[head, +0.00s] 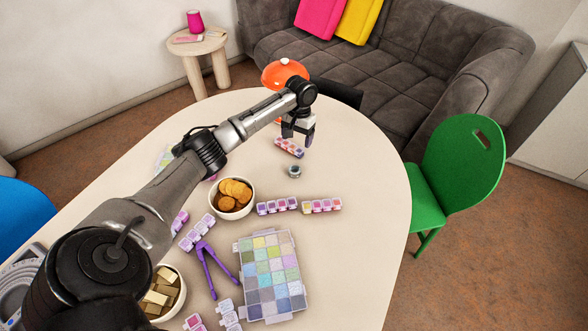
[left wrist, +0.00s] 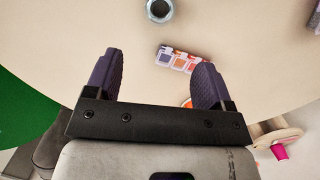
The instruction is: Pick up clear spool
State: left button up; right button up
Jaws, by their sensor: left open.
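A small grey, round spool-like item (head: 294,171) lies on the table, just below my left gripper in the head view. My left gripper (head: 298,137) is open and empty, above the table, apart from the spool. Its two dark purple fingers (left wrist: 156,78) stand wide apart in the left wrist view. My right gripper is not in view.
A bead strip (head: 289,147) lies close to my left gripper. More strips (head: 277,205), a bowl of biscuits (head: 232,195), a bead box (head: 271,275) and purple tweezers (head: 213,268) lie nearer. An orange lidded pot (head: 284,72) stands behind the arm. The table's right side is clear.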

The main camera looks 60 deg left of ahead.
pick_arm(q)
notch_tip(320, 180, down, 2)
jog(key=f, duration=0.1)
jog(key=b, duration=0.2)
send_over(295, 167)
jog(key=f, duration=0.4)
jog(key=shift+w+d+f, duration=0.1)
jog(key=shift+d+f, duration=0.15)
jog(key=shift+f, duration=0.7)
jog(key=f, duration=0.1)
jog(key=f+b, duration=0.1)
jog(key=f, duration=0.1)
jog(key=s+f+b, duration=0.1)
jog(key=shift+d+f, duration=0.2)
jog(key=shift+f, duration=0.2)
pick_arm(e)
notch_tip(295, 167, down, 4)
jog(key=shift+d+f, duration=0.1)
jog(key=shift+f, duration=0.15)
pick_arm(q)
jog(key=shift+w, duration=0.1)
